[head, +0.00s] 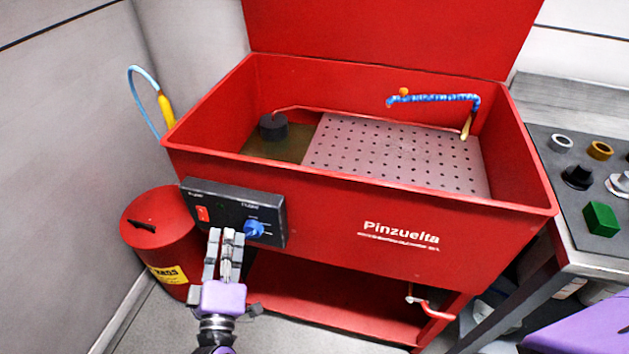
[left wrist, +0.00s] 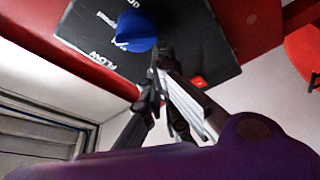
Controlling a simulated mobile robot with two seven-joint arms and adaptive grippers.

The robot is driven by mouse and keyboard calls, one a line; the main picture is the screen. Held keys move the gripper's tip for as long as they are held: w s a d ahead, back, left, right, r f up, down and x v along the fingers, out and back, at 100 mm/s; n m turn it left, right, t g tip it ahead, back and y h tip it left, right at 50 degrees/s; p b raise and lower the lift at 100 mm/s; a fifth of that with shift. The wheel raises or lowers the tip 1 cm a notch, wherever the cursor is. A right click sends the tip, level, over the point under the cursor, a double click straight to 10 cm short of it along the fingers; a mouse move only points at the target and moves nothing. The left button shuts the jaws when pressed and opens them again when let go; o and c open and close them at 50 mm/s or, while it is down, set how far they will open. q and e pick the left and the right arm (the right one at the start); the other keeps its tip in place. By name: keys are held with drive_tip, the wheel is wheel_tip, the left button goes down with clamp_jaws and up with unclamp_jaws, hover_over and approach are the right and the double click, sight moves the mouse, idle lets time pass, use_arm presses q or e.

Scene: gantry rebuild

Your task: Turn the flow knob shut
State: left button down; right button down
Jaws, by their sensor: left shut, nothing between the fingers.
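The blue flow knob (head: 254,229) is on the black control panel (head: 232,212) at the front left of the red parts washer. In the left wrist view the knob (left wrist: 135,31) shows near the top, with a raised grip bar and the word FLOW beside it. My left gripper (head: 228,236) is shut and empty, in front of the panel and just left of the knob in the head view. In the left wrist view its fingertips (left wrist: 160,58) are close to the knob's edge; I cannot tell whether they touch it. My right gripper is not in view.
A red rocker switch (head: 203,214) is on the panel's left. A red waste can (head: 160,237) stands at the left. The washer basin (head: 360,180) is open above. A table with small parts and a green block (head: 601,219) is at the right.

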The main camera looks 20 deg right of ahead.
use_arm(q)
drive_tip(key=n, duration=0.1)
drive_tip(key=f+n+p, duration=0.1)
drive_tip(key=n, duration=0.1)
drive_tip(key=n+g+y, duration=0.1)
drive_tip(key=shift+d+f+n+p, duration=0.1)
drive_tip(key=shift+f+n+p, duration=0.2)
drive_tip(key=shift+f+n, duration=0.1)
drive_tip(key=shift+f, duration=0.1)
idle(0.4)
idle(0.5)
